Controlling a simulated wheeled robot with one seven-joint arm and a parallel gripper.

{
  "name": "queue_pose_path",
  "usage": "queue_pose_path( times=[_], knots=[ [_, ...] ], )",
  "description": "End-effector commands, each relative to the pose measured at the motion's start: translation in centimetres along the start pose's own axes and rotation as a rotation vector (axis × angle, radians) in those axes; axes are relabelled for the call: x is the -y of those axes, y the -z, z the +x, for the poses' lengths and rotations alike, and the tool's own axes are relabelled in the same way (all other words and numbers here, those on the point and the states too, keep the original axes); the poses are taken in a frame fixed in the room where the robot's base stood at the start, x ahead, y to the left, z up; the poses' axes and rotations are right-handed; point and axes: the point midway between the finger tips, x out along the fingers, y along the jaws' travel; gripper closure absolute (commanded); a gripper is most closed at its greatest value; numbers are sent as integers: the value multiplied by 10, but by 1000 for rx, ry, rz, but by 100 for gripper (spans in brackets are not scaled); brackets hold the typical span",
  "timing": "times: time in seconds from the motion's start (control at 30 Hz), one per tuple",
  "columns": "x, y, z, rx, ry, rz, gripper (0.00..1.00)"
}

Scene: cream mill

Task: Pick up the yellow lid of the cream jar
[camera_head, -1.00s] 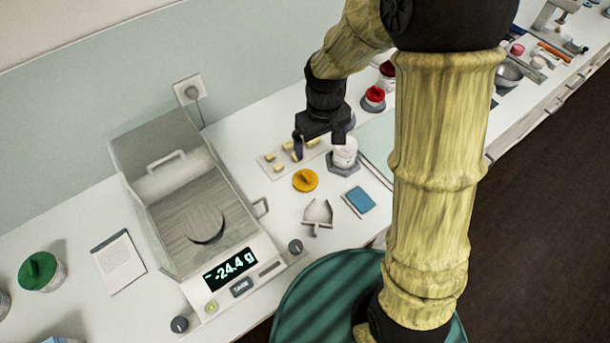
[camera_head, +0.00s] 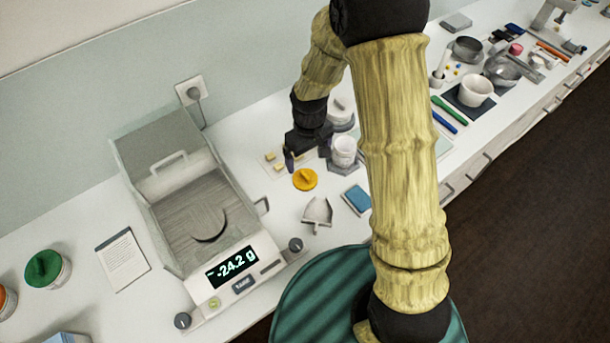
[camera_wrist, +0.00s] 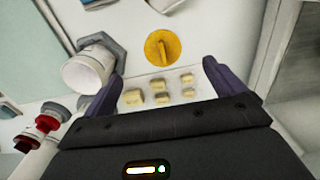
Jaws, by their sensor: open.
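The yellow lid (camera_head: 305,180) is a round disc with a raised grip bar. It lies flat on the white counter, right of the balance. In the wrist view the yellow lid (camera_wrist: 162,48) is beyond the fingertips, roughly centred between them. The open white jar (camera_head: 343,152) stands in a grey hexagonal holder behind and right of the lid; the wrist view shows the jar (camera_wrist: 88,68) at the left. My gripper (camera_head: 305,160) is open and empty above the counter, just behind the lid. Its two dark purple fingers (camera_wrist: 165,80) are apart and do not touch the lid.
A plate with several small yellowish blocks (camera_wrist: 158,98) lies under my gripper. The balance (camera_head: 205,215) with its raised glass cover stands left. A grey scoop-like piece (camera_head: 317,212) and a blue pad (camera_head: 357,199) lie in front.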

Motion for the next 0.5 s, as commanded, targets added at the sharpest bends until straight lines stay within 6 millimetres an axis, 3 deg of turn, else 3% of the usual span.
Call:
queue_pose_path(
  times=[0.3,0.5],
  knots=[
    [1,0,43,4,1,0,5],
    [0,0,58,0,0,0,5]
  ],
)
